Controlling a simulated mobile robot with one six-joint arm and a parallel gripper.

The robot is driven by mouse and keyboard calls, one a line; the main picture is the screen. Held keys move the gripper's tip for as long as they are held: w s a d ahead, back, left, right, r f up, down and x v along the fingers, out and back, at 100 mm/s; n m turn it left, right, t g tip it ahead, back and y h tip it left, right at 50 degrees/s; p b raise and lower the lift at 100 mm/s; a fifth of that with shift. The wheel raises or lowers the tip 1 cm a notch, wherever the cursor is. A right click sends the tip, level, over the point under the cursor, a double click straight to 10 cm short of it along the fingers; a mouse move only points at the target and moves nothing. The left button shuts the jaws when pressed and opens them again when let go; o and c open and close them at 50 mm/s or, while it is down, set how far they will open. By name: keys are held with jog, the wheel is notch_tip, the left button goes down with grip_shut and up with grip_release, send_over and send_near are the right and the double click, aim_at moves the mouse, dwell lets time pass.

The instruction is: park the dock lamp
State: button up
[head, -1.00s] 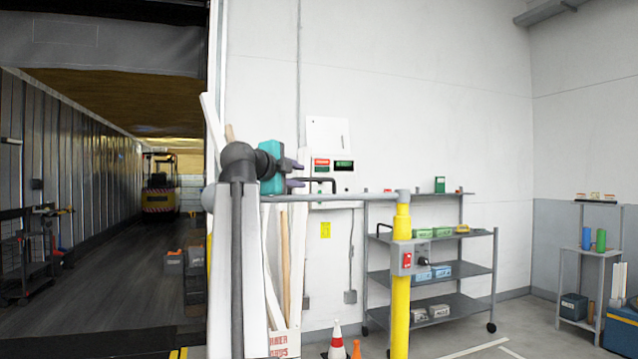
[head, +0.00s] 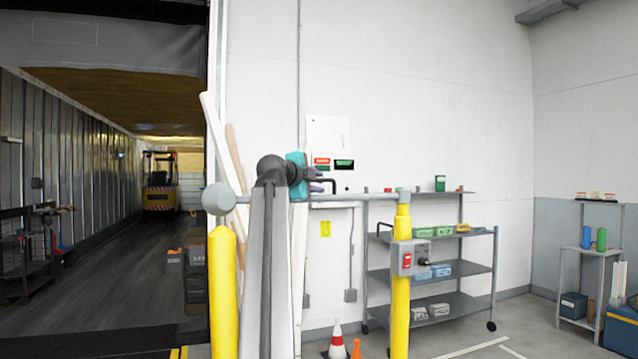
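The dock lamp has a round grey head (head: 218,199) at the left end of a horizontal grey bar (head: 362,197). The bar runs right to the top of a yellow post (head: 401,290), and my arm hides part of it. A black bent handle (head: 334,184) stands up from the bar. My gripper (head: 318,181), teal with dark purple fingers, is at the left of this handle, and its fingers overlap the handle in the picture. The fingers are small and partly merged with the handle, so whether they touch or grip it cannot be told.
A yellow bollard (head: 222,290) stands below the lamp head, by the trailer opening. Planks (head: 226,165) lean behind my arm. A traffic cone (head: 337,340) stands on the floor near the post. A shelf cart (head: 440,270) is behind the post. A forklift (head: 160,185) is deep inside the trailer.

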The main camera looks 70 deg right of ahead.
jog(key=shift+d+f, duration=0.1)
jog(key=shift+d, duration=0.65)
jog(key=shift+s, duration=0.1)
grip_shut()
jog(key=shift+s+a, duration=0.15)
